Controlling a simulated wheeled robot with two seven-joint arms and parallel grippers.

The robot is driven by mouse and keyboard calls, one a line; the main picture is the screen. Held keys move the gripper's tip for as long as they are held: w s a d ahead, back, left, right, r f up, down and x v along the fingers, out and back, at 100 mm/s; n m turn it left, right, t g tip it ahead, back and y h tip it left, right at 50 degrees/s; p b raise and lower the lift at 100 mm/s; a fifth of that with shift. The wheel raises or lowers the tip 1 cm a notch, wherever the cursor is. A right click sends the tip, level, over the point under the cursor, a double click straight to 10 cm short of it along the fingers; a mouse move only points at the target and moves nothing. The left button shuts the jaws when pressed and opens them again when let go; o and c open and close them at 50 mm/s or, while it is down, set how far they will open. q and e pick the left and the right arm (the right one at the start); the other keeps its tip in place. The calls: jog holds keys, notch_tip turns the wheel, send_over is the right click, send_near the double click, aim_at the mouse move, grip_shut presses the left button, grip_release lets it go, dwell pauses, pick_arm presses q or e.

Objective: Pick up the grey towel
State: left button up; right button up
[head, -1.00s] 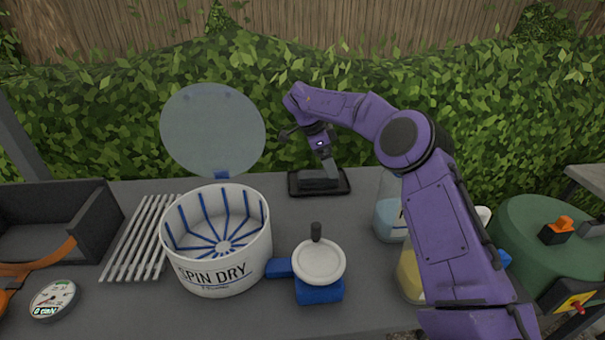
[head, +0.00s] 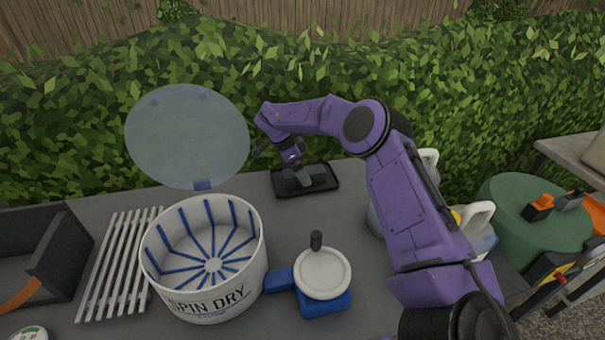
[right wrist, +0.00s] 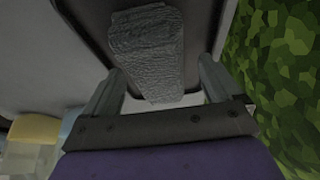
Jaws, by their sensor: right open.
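The grey towel (right wrist: 147,50) is a folded, textured block lying on a black tray (right wrist: 196,15) in the right wrist view. The same tray (head: 326,184) sits at the back edge of the table in the head view, where the towel is small and largely covered by my right gripper (head: 301,180). My right gripper (right wrist: 160,88) is open, its two fingers apart on either side of the towel's near end. I cannot tell whether they touch it. My left gripper is not in view.
A spin-dry tub (head: 205,290) with its lid raised stands at the left front. A blue-and-white device (head: 322,275) with a black knob is beside it. White slats (head: 118,265) and a dark open box (head: 62,255) are further left. Bottles (head: 480,220) stand behind my right arm.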

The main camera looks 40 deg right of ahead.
jog(key=shift+s+d+f, duration=0.1)
jog(key=shift+d+f, duration=0.3)
jog(key=shift+f, duration=0.15)
jog(key=shift+s+d, duration=0.2)
jog(key=shift+s, duration=0.1)
jog(key=shift+w+a, duration=0.1)
jog(key=shift+a, duration=0.05)
jog(key=c, duration=1.1)
jog(key=shift+o, duration=0.2)
jog(key=shift+r, duration=0.1)
